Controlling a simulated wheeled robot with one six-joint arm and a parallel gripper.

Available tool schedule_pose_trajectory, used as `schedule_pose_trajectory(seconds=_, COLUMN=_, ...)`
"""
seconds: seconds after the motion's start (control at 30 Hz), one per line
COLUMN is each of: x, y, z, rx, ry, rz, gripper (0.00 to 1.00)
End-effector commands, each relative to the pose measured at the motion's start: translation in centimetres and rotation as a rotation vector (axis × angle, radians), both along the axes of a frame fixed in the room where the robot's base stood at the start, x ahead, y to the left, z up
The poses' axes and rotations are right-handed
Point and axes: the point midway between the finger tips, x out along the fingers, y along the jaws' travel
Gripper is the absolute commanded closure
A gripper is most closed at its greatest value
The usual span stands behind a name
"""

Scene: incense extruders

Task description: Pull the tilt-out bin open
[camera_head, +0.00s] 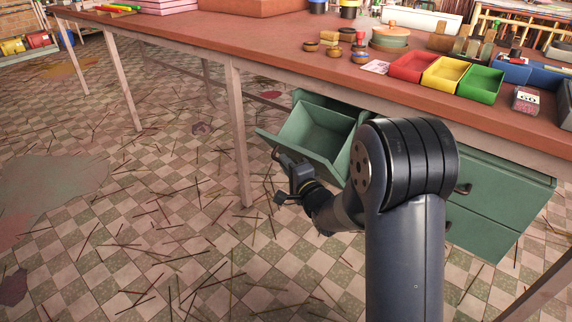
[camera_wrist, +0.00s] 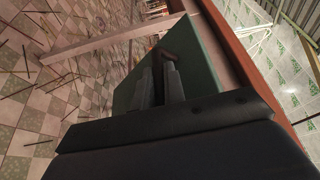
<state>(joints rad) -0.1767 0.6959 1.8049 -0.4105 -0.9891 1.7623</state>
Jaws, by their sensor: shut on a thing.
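The green tilt-out bin (camera_head: 312,135) hangs under the red-brown tabletop. It is tilted outward at the top, and its inside shows empty in the head view. My gripper (camera_head: 281,160) is at the outer front face of the bin. In the wrist view, my gripper's two fingers (camera_wrist: 160,78) reach the bin's green front (camera_wrist: 135,92) and are closed around a dark handle (camera_wrist: 166,55). In the head view my gripper and wrist hide the handle and the lower part of the bin's front.
The long tabletop (camera_head: 250,36) overhangs the bin. A table leg (camera_head: 238,135) stands just left of it. Green drawers (camera_head: 492,200) with dark handles are to the right, partly behind my arm. Red, yellow and green trays sit above. Thin sticks litter the open tiled floor.

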Motion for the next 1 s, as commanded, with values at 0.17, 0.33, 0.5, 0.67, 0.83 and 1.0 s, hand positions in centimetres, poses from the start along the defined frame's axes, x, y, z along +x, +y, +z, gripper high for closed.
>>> schedule_pose_trajectory(seconds=0.17, x=0.1, y=-0.1, z=-0.1, rx=0.002, ry=0.004, rz=-0.003, gripper=1.0)
schedule_pose_trajectory(seconds=0.33, x=0.1, y=-0.1, z=-0.1, rx=0.002, ry=0.003, rz=-0.003, gripper=0.82)
schedule_pose_trajectory(seconds=0.5, x=0.1, y=-0.1, z=-0.1, rx=0.001, ry=0.002, rz=-0.003, gripper=0.68)
schedule_pose_trajectory(seconds=0.67, x=0.0, y=-0.1, z=0.0, rx=0.001, ry=0.002, rz=-0.002, gripper=0.67)
schedule_pose_trajectory(seconds=0.83, x=-0.3, y=-0.3, z=0.0, rx=0.0, ry=0.002, rz=-0.002, gripper=0.67)
schedule_pose_trajectory(seconds=1.0, x=-2.3, y=-1.5, z=0.1, rx=0.001, ry=0.003, rz=-0.005, gripper=0.67)
